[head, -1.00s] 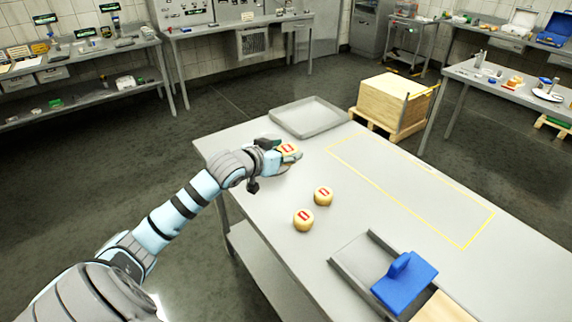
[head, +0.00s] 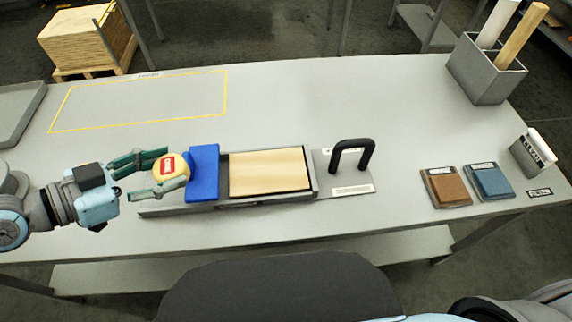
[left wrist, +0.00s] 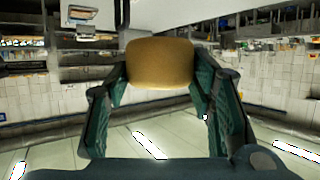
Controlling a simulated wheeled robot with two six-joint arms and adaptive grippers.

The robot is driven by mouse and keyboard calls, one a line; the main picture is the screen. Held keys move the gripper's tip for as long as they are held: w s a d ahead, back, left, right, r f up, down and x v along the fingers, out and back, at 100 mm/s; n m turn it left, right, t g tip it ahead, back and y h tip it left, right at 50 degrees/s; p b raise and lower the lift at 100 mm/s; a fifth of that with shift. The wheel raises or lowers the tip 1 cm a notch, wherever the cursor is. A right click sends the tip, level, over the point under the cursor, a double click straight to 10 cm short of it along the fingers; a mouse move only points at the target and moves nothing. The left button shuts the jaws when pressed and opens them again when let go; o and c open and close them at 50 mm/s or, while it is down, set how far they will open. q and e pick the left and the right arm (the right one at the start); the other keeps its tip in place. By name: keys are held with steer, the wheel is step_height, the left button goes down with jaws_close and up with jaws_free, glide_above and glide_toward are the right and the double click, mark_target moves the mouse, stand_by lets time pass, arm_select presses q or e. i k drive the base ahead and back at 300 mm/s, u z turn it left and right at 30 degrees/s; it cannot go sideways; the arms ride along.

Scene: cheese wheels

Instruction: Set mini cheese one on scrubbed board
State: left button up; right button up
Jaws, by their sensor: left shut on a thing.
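My left gripper (head: 168,171) is shut on a small round yellow cheese (head: 172,162) with a red label. It holds the cheese just left of the blue block in the head view. In the left wrist view the cheese (left wrist: 159,62) sits between the two green fingers, its plain tan side showing. The pale wooden board (head: 268,170) lies in a grey metal tray to the right of the blue block, with nothing on it. My right gripper is out of view.
A blue block (head: 203,172) stands across the tray's left part, between cheese and board. A black handle (head: 351,154) rises right of the board. Brown (head: 446,187) and blue pads (head: 489,182) lie further right. The yellow-outlined area (head: 145,98) is empty.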

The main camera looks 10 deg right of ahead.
mark_target(285, 168)
steer(key=z, duration=1.45)
steer(key=k, duration=0.9)
steer(key=z, duration=0.4)
